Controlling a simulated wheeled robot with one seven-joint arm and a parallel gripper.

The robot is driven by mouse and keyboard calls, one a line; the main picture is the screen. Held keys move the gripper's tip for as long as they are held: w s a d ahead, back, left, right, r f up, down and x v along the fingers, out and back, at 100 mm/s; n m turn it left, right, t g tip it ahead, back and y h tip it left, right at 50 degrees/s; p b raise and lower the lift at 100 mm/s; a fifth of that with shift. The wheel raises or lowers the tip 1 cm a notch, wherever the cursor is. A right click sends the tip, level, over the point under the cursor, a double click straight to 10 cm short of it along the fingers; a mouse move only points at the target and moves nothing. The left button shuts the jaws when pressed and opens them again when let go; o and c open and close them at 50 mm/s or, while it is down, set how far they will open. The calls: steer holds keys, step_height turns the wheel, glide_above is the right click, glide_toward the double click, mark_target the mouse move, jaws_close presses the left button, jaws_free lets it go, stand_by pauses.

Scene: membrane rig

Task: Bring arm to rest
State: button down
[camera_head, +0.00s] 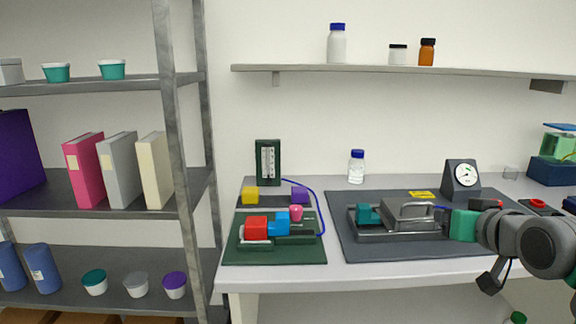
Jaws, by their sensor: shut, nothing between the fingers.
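My arm (545,248) reaches in from the right edge, in front of the bench's right part. My gripper (488,284) looks like the small dark end hanging below the grey wrist, near the bench's front edge. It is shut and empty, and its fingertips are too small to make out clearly. The metal membrane rig (405,235) with a grey handle and teal blocks stands on a dark grey mat (365,255). My wrist covers the mat's right part and comes close in the picture to the right teal block (464,225); I cannot tell whether they touch.
A dial gauge (462,178) and a clear blue-capped bottle (357,166) stand behind the rig. A green board (270,255) with red and blue blocks lies to the left. A wall shelf (400,70) runs above. A metal rack (180,120) stands at left.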

steer(key=s+a+f+g+p, duration=0.3)
steer(key=a+f+g+p, duration=0.15)
steer(key=a, duration=0.25)
steer(key=s+a+f+g+p, duration=0.3)
steer(key=s+a+f+p, duration=0.15)
steer(key=a, duration=0.25)
steer(key=s+a+f+n+g+p, duration=0.1)
steer(key=s+a+f+g+p, duration=0.1)
steer(key=s+f, duration=0.3)
steer(key=s+g+p, duration=0.1)
steer(key=s, duration=0.1)
steer(key=shift+s+p, duration=0.3)
steer(key=shift+a, duration=0.1)
